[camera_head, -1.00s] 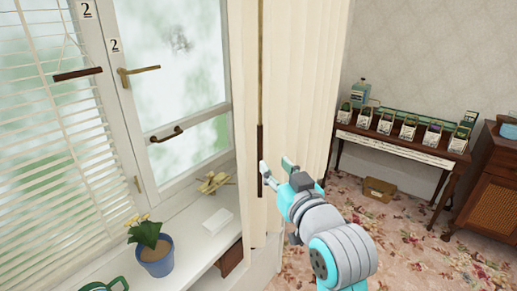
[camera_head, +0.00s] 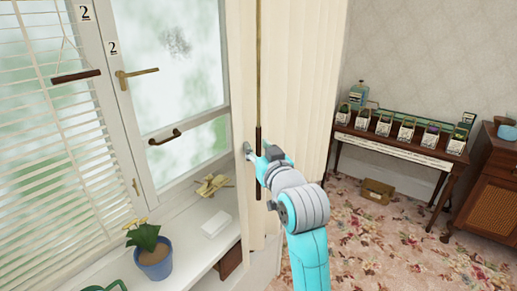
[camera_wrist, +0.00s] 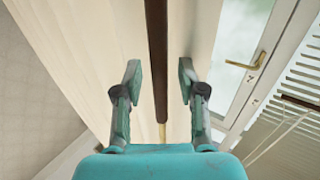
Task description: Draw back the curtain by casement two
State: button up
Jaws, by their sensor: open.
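The cream curtain (camera_head: 300,75) hangs in folds to the right of the casement marked 2 (camera_head: 180,60). A long thin draw rod with a dark brown grip (camera_head: 259,185) hangs in front of it. My gripper (camera_head: 255,150) is open at the height of the brown grip. In the wrist view the brown grip (camera_wrist: 157,60) runs between the two open fingers (camera_wrist: 158,80), with a gap on each side. The curtain (camera_wrist: 90,50) lies behind it. In the head view my gripper hides part of the grip.
A blind (camera_head: 60,150) with a brown bar (camera_head: 76,76) hangs left. A desk (camera_head: 395,146) stands at the right wall, with patterned floor before it.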

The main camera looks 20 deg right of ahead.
grip_shut()
